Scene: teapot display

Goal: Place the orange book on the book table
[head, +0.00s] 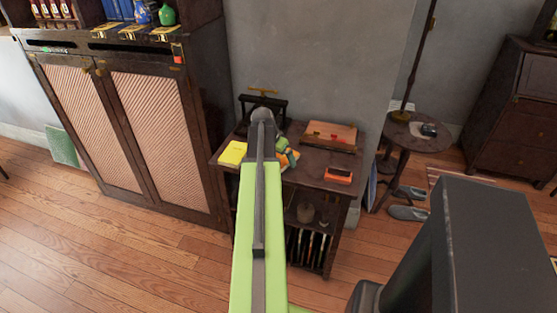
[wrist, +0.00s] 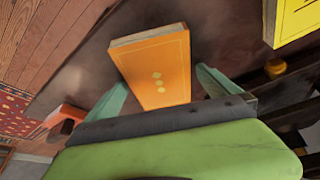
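The orange book (wrist: 158,72) shows its cover with small pale marks in the wrist view, ahead of my gripper, above or on a dark table surface. In the head view an orange patch (head: 292,158) beside the arm's end seems to be it, mostly hidden. My gripper (wrist: 162,78) has its two teal fingers spread, one to each side of the book's near part, with narrow gaps showing. I cannot tell whether the book rests on the table. The small dark wooden table (head: 305,178) has a lower shelf; whether it is the book table is not clear.
A yellow book (head: 233,152) lies at the table's left edge. An orange box-like object (head: 338,176) lies at its front right. A wooden box (head: 330,134) and a dark press-like stand (head: 258,103) are behind. A tall cabinet (head: 130,120) stands left, a round side table (head: 420,142) right.

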